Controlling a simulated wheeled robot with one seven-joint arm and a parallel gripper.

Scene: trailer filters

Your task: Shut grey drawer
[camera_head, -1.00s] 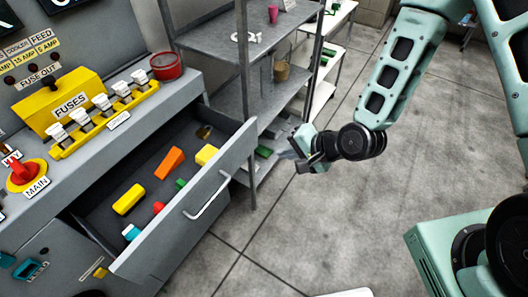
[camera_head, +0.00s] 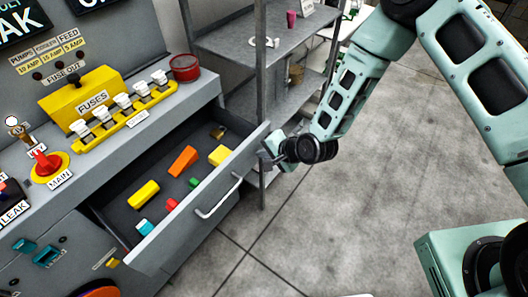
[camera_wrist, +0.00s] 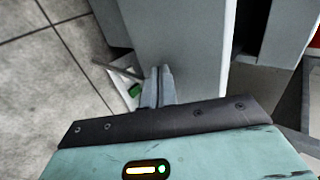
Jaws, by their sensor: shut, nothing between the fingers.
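The grey drawer (camera_head: 170,247) stands pulled out of the grey cabinet in the head view, with a bar handle (camera_head: 219,199) on its front. Colored pieces lie inside it. My gripper (camera_head: 266,155) is at the right end of the drawer front, by its upper corner. In the wrist view the shut fingertips (camera_wrist: 158,74) are close against a grey panel (camera_wrist: 185,50), which looks like the drawer front. I cannot tell whether they touch it. The fingers hold nothing.
A fuse panel with a yellow fuse box (camera_head: 85,95), a red MAIN switch (camera_head: 45,163) and a red round container (camera_head: 185,67) is above the drawer. A metal shelf (camera_head: 240,45) stands behind my gripper. The floor in front is clear.

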